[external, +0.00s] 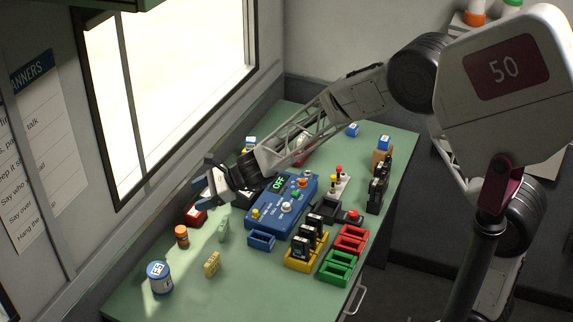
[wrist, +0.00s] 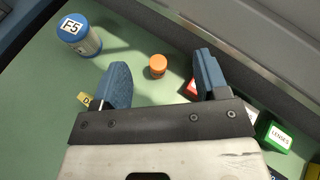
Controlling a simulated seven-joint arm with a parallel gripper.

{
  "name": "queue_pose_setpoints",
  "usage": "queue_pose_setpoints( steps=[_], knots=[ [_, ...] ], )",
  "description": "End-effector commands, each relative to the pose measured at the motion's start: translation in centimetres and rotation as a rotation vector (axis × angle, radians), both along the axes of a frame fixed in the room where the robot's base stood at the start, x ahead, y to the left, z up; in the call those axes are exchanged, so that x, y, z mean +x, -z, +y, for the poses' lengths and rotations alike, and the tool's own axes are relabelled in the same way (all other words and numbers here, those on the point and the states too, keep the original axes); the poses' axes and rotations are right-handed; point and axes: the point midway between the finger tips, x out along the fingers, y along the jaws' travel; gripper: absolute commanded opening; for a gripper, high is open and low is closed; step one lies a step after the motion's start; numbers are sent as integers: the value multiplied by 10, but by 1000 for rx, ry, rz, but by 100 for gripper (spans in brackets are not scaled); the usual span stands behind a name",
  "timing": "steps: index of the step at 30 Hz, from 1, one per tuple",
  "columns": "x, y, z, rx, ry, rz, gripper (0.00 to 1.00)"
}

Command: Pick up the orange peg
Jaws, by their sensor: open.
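The orange peg (external: 181,235) is a short upright cylinder on the green table near the window wall. In the wrist view the orange peg (wrist: 158,66) is seen from above, between the two blue fingers and beyond their tips. My gripper (external: 208,181) is open and empty, above the table and to the upper right of the peg in the external view. In the wrist view my gripper (wrist: 162,76) has its fingers spread wide, with the peg in the gap between them in the picture. Nothing touches the peg.
A white and blue F5 can (external: 160,278) stands near the peg, with a yellow block (external: 212,264) to its right.

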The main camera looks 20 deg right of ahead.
Motion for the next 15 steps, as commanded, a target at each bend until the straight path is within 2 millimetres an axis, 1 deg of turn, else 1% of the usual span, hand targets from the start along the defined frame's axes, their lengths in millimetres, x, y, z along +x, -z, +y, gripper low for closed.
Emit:
queue_pose_setpoints(
  steps=[1, 3, 6, 10, 15],
  knots=[
    [2, 14, 15, 15, 26, 38, 68],
    [6, 29, 30, 37, 66, 84, 68],
    [8, 45, 47, 60, 109, 135, 68],
    [11, 57, 58, 78, 144, 173, 68],
    [12, 61, 62, 84, 155, 187, 68]
  ],
)
